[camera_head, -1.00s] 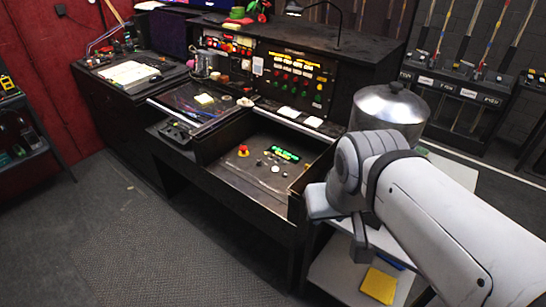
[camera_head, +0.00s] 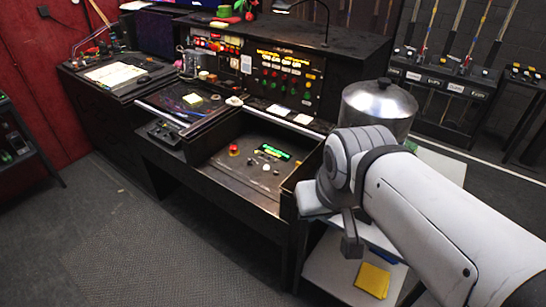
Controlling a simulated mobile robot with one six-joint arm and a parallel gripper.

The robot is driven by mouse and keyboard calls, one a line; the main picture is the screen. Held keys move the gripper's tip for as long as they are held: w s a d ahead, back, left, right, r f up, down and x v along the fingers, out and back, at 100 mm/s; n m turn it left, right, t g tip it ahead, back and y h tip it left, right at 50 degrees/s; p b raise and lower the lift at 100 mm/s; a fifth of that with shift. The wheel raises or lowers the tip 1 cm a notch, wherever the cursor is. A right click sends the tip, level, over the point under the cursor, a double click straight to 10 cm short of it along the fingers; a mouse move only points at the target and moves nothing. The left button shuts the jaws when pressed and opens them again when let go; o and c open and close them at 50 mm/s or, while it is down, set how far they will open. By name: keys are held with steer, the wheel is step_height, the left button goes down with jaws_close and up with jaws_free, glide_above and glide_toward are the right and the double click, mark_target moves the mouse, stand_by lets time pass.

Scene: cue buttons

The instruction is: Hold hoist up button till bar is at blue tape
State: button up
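A black control console (camera_head: 215,190) fills the middle. Its recessed tray holds a red mushroom button (camera_head: 234,150), a lit green display (camera_head: 274,152) and several small knobs. An upright panel behind it carries rows of red, green and yellow buttons (camera_head: 285,80). I cannot tell which button is hoist up, as labels are too small. I cannot make out the bar or the blue tape. My gripper (camera_head: 351,243) hangs at the arm's end, right of the console's front corner, apart from the buttons. Its fingers are not clear, so its opening cannot be told.
A metal pot (camera_head: 377,108) stands behind my arm. A pale shelf unit right of the console holds a yellow pad (camera_head: 372,280) low down. A rack of upright rods (camera_head: 440,85) stands at the back right. The grey floor (camera_head: 150,260) in front is open.

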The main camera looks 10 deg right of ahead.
jaws_close()
stand_by(1.4)
